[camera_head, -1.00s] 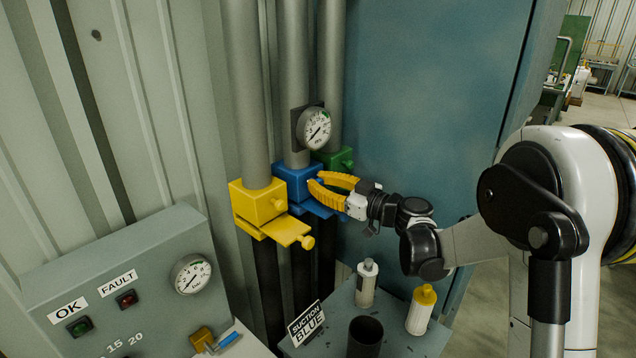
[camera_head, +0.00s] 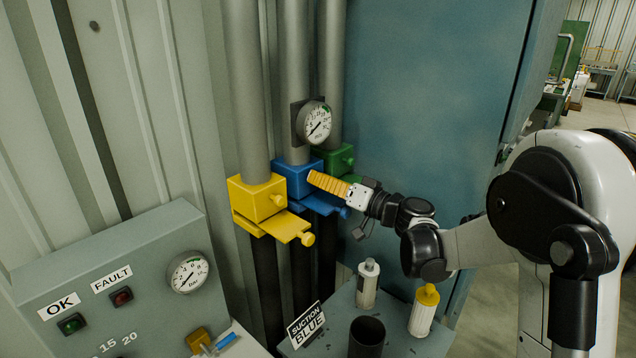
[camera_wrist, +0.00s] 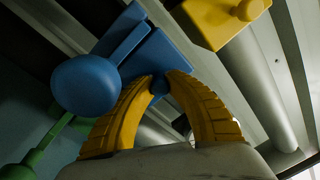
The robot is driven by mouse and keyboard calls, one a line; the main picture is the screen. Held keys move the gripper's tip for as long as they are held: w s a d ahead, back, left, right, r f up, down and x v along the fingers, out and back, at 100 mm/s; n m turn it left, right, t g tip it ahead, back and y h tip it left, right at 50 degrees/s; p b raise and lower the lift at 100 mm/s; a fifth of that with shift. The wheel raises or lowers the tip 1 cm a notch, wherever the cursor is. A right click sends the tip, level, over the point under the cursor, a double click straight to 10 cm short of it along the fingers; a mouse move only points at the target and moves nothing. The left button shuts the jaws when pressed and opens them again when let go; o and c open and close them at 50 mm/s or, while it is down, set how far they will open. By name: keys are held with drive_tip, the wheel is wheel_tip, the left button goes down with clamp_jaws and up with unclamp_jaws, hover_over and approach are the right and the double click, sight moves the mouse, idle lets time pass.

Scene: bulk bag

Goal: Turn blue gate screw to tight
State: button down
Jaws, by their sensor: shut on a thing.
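The blue gate block (camera_head: 291,181) sits on the middle pipe, with a blue slide plate (camera_head: 318,206) sticking out below it. My gripper (camera_head: 312,177) reaches it from the right, its yellow fingers seen edge-on, at the block's front face. In the wrist view my gripper (camera_wrist: 161,80) has its fingertips shut on the small round blue gate screw (camera_wrist: 160,87). The fingers hide the screw in the head view. The plate's large round blue knob (camera_wrist: 85,85) is close beside the left finger in the wrist view. How tight the screw is does not show.
A yellow gate (camera_head: 257,200) stands left of the blue one and a green gate (camera_head: 336,158) right behind. A gauge (camera_head: 314,122) is above. Below, a shelf holds two bottles, a dark cup (camera_head: 366,337) and a "SUCTION BLUE" sign (camera_head: 306,325).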

drive_tip(key=shift+f+m+b, duration=0.1)
drive_tip(key=shift+m+b, duration=0.35)
drive_tip(key=shift+m, duration=1.65)
drive_tip(key=c, duration=1.3)
unclamp_jaws()
drive_tip(key=shift+d, duration=0.1)
drive_tip(key=shift+o, duration=0.2)
drive_tip(key=v, duration=1.2)
drive_tip(key=shift+s, duration=0.1)
